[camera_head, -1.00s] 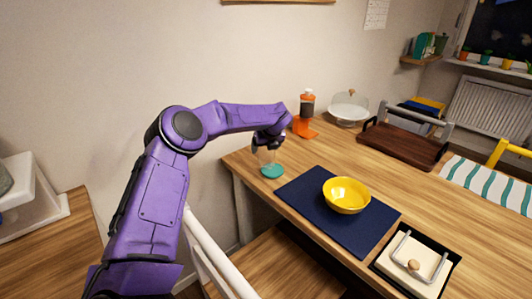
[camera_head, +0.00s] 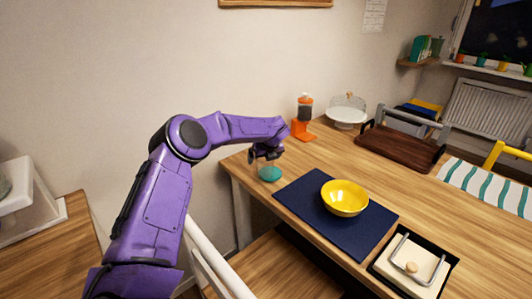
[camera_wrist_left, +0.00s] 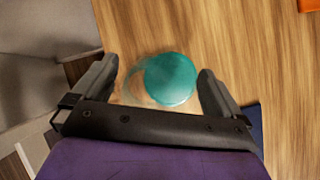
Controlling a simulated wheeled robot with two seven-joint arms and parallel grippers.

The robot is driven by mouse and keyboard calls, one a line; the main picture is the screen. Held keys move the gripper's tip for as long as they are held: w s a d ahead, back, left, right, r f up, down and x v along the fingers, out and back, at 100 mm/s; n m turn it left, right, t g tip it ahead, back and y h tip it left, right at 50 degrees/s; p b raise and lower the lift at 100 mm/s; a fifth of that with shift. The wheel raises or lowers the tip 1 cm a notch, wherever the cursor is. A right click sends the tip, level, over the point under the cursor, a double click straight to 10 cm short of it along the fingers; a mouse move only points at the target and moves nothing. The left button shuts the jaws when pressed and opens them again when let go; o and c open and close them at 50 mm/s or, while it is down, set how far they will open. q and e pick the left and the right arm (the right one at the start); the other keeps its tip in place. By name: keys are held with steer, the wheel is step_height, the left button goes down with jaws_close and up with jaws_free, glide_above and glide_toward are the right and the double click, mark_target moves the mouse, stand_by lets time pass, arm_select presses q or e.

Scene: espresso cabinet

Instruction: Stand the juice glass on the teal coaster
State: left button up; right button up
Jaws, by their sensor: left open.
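The teal coaster (camera_head: 270,174) lies on the table near its left end; it also shows in the left wrist view (camera_wrist_left: 172,78). The juice glass is clear and hard to make out. In the left wrist view the glass (camera_wrist_left: 134,84) shows as a faint rim between my fingers, overlapping the coaster's left side; I cannot tell whether its base is fully on the coaster. My left gripper (camera_head: 265,154) is over the coaster, pointing down. In the wrist view its fingers (camera_wrist_left: 157,88) are spread, one on each side of glass and coaster. My right gripper is not in view.
A navy mat (camera_head: 312,219) with a yellow bowl (camera_head: 344,198) lies right of the coaster. An orange-based grinder (camera_head: 303,122), a white stand (camera_head: 346,115) and a dark brown tray (camera_head: 400,147) stand farther back. The table's left edge is close to the coaster.

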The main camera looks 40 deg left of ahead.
arm_select(q)
steer(key=b+v, duration=0.1)
steer(key=v, duration=1)
steer(key=shift+d+r, duration=0.15)
steer(key=shift+r, duration=0.15)
steer(key=shift+s, duration=0.1)
